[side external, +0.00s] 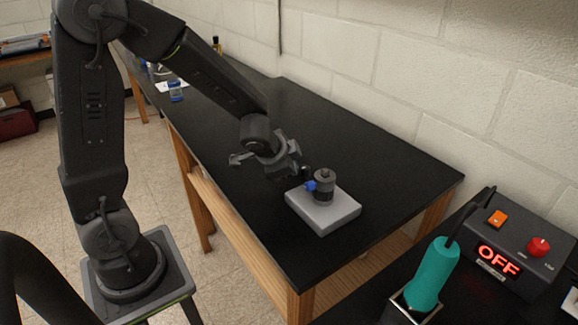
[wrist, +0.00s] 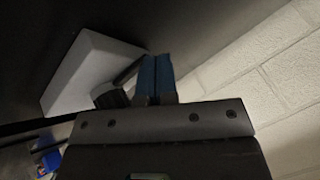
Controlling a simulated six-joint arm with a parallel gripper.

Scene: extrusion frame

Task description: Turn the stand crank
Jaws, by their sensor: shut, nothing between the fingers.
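The crank stand has a pale grey square base (side external: 325,212) on the black bench and an upright dark grey cylinder (side external: 325,188) on it. A small black knob (side external: 306,171) shows just left of the cylinder's top. My gripper (side external: 310,186) reaches down from the upper left, its blue fingertips close to the cylinder's left side. In the wrist view, the blue fingers (wrist: 156,76) are shut together with nothing between them. A dark bar (wrist: 129,73) of the crank lies right beside them, over the pale base (wrist: 85,70). I cannot tell whether they touch. My gripper's body hides part of the stand.
The black bench (side external: 350,145) is clear around the stand, with a white block wall (side external: 360,60) behind it. At the lower right stand a teal-handled tool (side external: 434,275) in a holder and a control box (side external: 510,245) reading OFF.

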